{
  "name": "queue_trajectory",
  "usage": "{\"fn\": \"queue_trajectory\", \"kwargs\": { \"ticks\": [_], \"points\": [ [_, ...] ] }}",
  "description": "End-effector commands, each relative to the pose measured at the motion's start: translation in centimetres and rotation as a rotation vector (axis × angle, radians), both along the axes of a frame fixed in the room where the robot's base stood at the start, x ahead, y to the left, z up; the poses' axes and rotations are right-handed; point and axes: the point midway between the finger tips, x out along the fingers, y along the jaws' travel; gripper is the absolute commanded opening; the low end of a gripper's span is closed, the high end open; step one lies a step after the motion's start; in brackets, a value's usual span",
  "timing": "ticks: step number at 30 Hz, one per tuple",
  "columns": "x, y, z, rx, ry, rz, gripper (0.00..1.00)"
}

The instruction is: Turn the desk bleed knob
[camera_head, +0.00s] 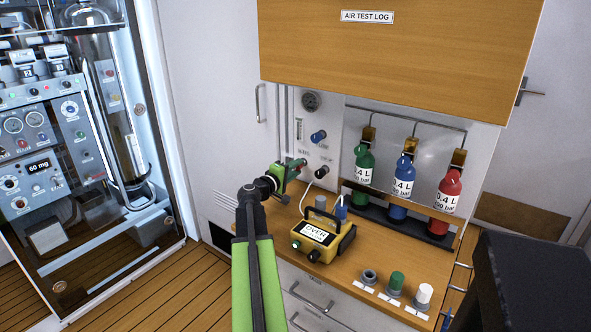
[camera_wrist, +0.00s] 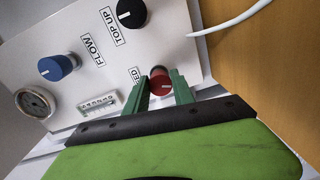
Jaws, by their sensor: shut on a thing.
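The bleed knob (camera_wrist: 160,82) is red with a white pointer mark and sits on the white desk panel (camera_wrist: 85,80). Its label is partly hidden behind a finger; only the end "ED" shows in the wrist view. My gripper (camera_wrist: 161,88) is shut on the knob, with one green finger on each side. In the head view my gripper (camera_head: 293,167) reaches the left part of the panel from the front, and a little of the red knob (camera_head: 301,162) shows at its tips.
A black TOP UP knob (camera_wrist: 131,12) and a blue FLOW knob (camera_wrist: 57,67) are close by. A round gauge (camera_wrist: 35,102) is at the left. A white hose (camera_head: 306,196) hangs beside my gripper. A yellow OVER meter (camera_head: 323,238) and bottles (camera_head: 403,178) stand right.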

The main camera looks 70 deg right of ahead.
Motion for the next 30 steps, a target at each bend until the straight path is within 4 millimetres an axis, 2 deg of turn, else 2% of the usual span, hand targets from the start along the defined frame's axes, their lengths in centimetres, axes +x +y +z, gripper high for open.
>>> {"fn": "queue_trajectory", "kwargs": {
  "ticks": [18,30],
  "points": [
    [-0.03,0.01,-0.26,-0.147,-0.56,-0.001,0.0],
    [-0.01,0.01,-0.35,-0.22,-0.841,-0.002,0.0]
  ]
}}
